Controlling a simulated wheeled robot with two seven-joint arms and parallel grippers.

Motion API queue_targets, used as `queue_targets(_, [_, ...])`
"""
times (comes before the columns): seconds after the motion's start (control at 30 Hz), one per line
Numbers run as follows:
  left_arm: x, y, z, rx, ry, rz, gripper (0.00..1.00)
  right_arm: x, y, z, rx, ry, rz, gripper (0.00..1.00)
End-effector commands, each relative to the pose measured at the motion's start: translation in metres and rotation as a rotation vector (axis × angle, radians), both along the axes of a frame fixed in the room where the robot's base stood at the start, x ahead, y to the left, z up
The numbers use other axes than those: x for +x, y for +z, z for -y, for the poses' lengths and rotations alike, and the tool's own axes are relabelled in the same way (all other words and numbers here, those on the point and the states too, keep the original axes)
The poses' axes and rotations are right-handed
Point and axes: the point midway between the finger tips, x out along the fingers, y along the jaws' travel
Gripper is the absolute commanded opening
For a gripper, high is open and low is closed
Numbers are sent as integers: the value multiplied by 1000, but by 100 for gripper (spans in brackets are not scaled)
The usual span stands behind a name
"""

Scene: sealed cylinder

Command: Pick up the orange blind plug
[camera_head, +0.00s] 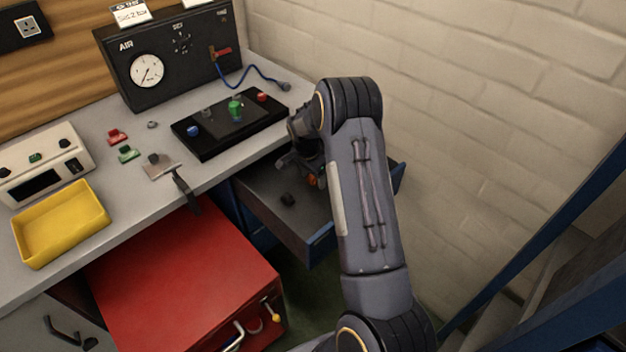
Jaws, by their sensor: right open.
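The orange blind plug (312,181) shows as a small patch of orange in the open drawer (262,195), beside my right arm. Most of it is hidden behind my gripper and arm. My right gripper (300,164) points down over the drawer, with its fingers open and just above or beside the plug. I cannot tell whether they touch it. Nothing shows between the fingers clearly. My left gripper is not in this view.
A dark small part (288,199) lies in the drawer. The bench holds a black plate (215,143) with coloured fittings, an AIR gauge box (185,85), a yellow tray (62,225) and a clamp at its edge (161,167). A red cabinet (180,270) stands below; a brick wall rises right.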

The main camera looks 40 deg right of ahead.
Motion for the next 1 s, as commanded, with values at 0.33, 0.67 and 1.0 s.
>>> queue_targets(0.33, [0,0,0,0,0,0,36,0,0,0,0,0,0,20])
queue_targets(0.67, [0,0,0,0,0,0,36,0,1,0,0,0,1,10])
queue_targets(1.0, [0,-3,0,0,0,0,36,0,36,-2,-1,2,4,10])
